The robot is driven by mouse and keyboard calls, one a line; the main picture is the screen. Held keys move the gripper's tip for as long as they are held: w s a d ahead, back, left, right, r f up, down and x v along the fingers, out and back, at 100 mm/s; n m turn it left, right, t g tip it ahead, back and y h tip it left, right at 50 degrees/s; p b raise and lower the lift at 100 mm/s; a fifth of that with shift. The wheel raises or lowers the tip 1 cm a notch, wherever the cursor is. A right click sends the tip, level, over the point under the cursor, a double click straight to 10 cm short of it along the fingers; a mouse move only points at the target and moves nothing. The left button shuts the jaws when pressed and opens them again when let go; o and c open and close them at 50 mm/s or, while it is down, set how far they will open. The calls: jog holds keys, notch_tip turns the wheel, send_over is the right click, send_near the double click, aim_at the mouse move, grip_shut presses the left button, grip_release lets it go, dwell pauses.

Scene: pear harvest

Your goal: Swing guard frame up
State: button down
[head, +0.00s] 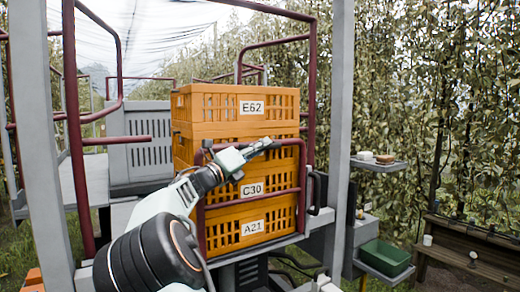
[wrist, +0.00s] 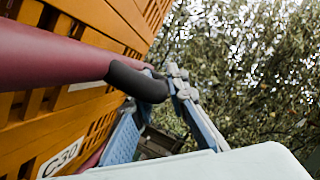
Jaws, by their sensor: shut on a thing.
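The guard frame (head: 303,168) is a maroon tube frame standing in front of the stacked orange crates in the head view. My gripper (head: 265,146) is at its top bar, with the arm reaching in from the lower left. In the wrist view the maroon tube (wrist: 60,58) runs in from the left and ends in a black grip (wrist: 140,82). My gripper's fingers (wrist: 166,82) are shut on this black grip. The far finger is partly hidden behind the grip.
Orange crates marked E62 (head: 251,107), C30 (head: 252,188) and A21 (head: 252,227) are stacked right behind the frame. Grey posts (head: 341,120) and maroon rails (head: 73,130) flank the stack.

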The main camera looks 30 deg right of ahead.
jog(key=shift+w+a+f, duration=0.1)
jog(key=shift+w+f, duration=0.05)
jog(key=c, duration=1.9)
grip_release()
jog(key=v, duration=1.2)
